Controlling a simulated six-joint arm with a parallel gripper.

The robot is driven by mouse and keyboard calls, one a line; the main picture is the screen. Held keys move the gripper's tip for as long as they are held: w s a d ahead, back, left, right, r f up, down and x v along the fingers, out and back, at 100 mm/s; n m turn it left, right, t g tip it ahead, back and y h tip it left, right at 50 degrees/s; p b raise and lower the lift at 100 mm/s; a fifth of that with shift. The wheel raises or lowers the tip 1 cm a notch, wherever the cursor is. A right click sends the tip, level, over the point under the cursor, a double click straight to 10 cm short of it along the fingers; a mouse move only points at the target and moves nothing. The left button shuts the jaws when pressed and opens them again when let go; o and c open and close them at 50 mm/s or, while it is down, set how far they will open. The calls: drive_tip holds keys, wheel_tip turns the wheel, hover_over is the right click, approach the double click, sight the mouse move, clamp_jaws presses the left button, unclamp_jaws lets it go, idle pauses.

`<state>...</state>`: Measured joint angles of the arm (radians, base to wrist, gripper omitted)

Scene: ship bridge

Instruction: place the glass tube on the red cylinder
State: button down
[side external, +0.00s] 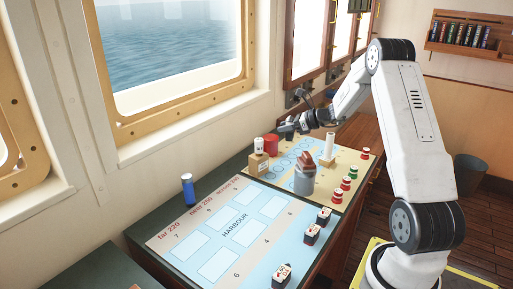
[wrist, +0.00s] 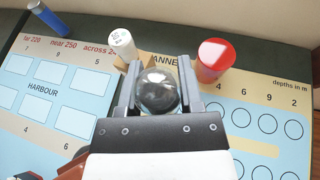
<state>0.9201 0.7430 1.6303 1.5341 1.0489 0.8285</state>
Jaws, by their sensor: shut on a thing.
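My gripper (wrist: 158,85) is shut on a round, clear, dark-looking glass thing (wrist: 158,92), which looks like the glass tube seen nearly end-on; its length cannot be judged. In the side view my gripper (side external: 287,128) is small and dark above the chart, and the glass tube cannot be made out there. The red cylinder (wrist: 213,62) stands upright just right of the fingers in the wrist view, apart from the held glass. In the side view the red cylinder (side external: 271,146) stands near the window side, close below and left of my gripper, with nothing visible on it.
A white cylinder (side external: 258,145) on a wooden block stands beside the red cylinder; another white cylinder (side external: 330,144) stands farther right. A grey and red model ship (side external: 304,175), a blue cylinder (side external: 188,189) and several red and green pieces stand around. The harbour chart's middle (side external: 233,233) is clear.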

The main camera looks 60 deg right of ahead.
drive_tip(key=shift+s+a+r+m+h, duration=0.1)
drive_tip(key=shift+r+m+h, duration=0.95)
drive_tip(key=shift+r, duration=0.4)
drive_tip(key=shift+s+a+r+m+h, duration=0.1)
drive_tip(key=shift+s+r+m+h, duration=0.05)
drive_tip(key=shift+r+m+h, duration=1.1)
drive_tip(key=shift+s+a+r+m+h, duration=0.1)
drive_tip(key=shift+r+m+h, duration=0.75)
drive_tip(key=shift+r, duration=0.75)
drive_tip(key=shift+w, duration=0.1)
drive_tip(key=w+d+f, duration=0.4)
drive_tip(key=w+d, duration=0.1)
drive_tip(key=w, duration=0.3)
hover_over(268, 135)
drive_tip(key=shift+n, duration=0.25)
drive_tip(key=shift+s+a+f, duration=0.15)
drive_tip(key=shift+f, duration=1.2)
drive_tip(key=shift+s+a+f, duration=0.15)
drive_tip(key=shift+f, duration=1.15)
drive_tip(key=shift+w+d+f, duration=0.15)
drive_tip(key=shift+w+f, duration=0.05)
drive_tip(key=shift+f, duration=1.65)
